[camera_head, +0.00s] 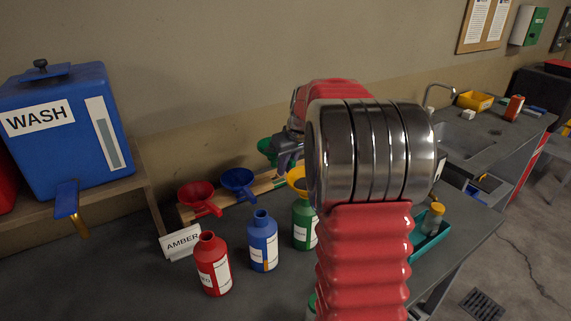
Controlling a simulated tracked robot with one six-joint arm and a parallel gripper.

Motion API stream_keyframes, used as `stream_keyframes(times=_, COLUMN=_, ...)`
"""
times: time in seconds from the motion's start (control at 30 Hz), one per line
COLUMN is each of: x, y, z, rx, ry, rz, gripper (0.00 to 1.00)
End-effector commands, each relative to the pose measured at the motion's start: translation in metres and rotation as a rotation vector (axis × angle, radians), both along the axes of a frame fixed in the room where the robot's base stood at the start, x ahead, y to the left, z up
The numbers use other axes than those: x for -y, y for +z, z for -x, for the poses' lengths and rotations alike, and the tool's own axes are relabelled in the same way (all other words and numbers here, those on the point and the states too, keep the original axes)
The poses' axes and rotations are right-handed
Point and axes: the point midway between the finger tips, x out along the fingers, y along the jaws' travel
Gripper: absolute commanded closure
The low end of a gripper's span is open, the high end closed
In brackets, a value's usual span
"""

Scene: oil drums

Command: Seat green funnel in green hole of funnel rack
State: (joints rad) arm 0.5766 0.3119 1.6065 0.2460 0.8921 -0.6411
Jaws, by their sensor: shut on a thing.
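The green funnel (264,146) shows just left of my gripper (284,158), behind the wooden funnel rack (262,186) in the picture. My gripper is shut on the green funnel, though the grip is partly hidden by the gripper itself. A red funnel (196,192) and a blue funnel (238,180) sit in the left part of the rack. A yellow funnel (297,180) shows at the right, partly behind my arm. I cannot make out the green hole, nor whether the green funnel touches the rack.
A red bottle (213,265), a blue bottle (263,242) and a green bottle (304,224) stand before the rack. An AMBER sign (181,243) stands at left, below a blue WASH tank (70,125). A teal tray (430,240) is right of my arm, which blocks the middle.

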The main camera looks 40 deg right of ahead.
Motion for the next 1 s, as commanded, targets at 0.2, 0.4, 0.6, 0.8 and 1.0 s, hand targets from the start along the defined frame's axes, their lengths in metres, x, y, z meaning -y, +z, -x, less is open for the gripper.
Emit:
stream_keyframes(times=0.2, x=-0.001, y=-0.016, z=0.000, rx=-0.001, ry=0.000, rz=-0.001, gripper=1.00)
stream_keyframes(times=0.4, x=-0.001, y=-0.028, z=0.000, rx=0.000, ry=0.001, rz=-0.001, gripper=1.00)
stream_keyframes(times=0.6, x=-0.001, y=-0.033, z=0.000, rx=0.001, ry=0.001, rz=0.000, gripper=1.00)
stream_keyframes(times=0.8, x=-0.001, y=-0.033, z=-0.001, rx=0.001, ry=0.001, rz=0.000, gripper=1.00)
stream_keyframes(times=1.0, x=-0.001, y=-0.033, z=0.000, rx=0.001, ry=0.001, rz=0.000, gripper=1.00)
